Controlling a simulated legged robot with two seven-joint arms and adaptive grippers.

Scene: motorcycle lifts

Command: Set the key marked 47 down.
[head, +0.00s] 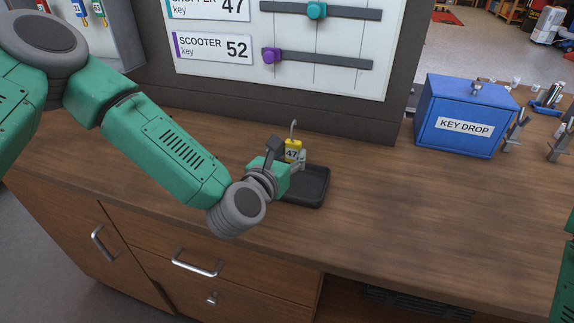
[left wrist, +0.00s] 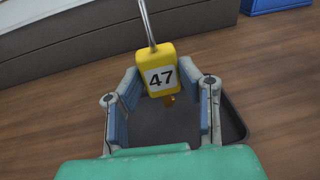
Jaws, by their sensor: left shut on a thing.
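The key marked 47 has a yellow tag (head: 293,150) with a black 47 on a white label. My left gripper (head: 290,160) is shut on it and holds it upright over a small black tray (head: 314,190) on the wooden counter. In the left wrist view the tag (left wrist: 158,72) sits between the two blue-padded fingers, a metal shank rising from its top. The tray (left wrist: 235,124) lies below and behind it. My right gripper (head: 540,125) shows at the right edge, its two fingers wide apart and empty.
A blue KEY DROP box (head: 465,115) stands at the back right of the counter. A key board (head: 300,40) with labels and sliders rises behind the tray. The counter (head: 420,215) between the tray and my right arm is clear.

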